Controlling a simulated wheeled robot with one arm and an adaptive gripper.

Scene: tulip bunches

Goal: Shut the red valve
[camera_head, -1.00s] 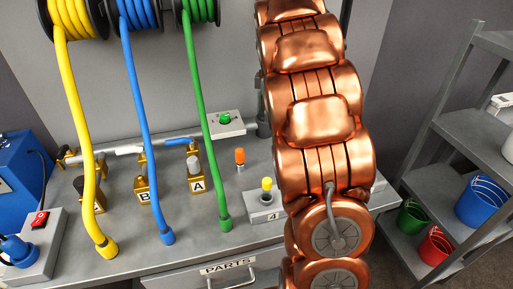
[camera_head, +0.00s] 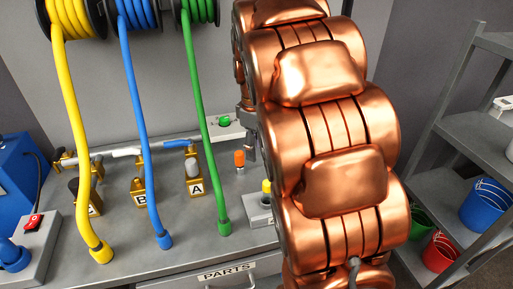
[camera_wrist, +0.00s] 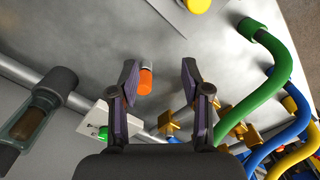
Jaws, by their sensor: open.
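I make out no red valve in either view; my copper arm hides part of the bench. A pipe (camera_head: 125,152) runs along the back of the bench, with brass fittings and a blue lever (camera_head: 178,143). In the wrist view, my gripper (camera_wrist: 160,80) is open and empty over the grey bench. A small orange-topped cylinder (camera_wrist: 146,80) shows between the fingers, nearer the left one. I cannot tell its distance from them. The orange top also shows in the head view (camera_head: 239,158), left of my arm.
Yellow (camera_head: 80,150), blue (camera_head: 138,120) and green (camera_head: 203,130) hoses hang in front of the pipe. A green-button box (camera_wrist: 103,133) and a sight-glass-like fitting (camera_wrist: 40,112) lie left in the wrist view. A yellow-topped box (camera_head: 260,207) stands partly behind my arm. Shelves (camera_head: 450,130) stand right.

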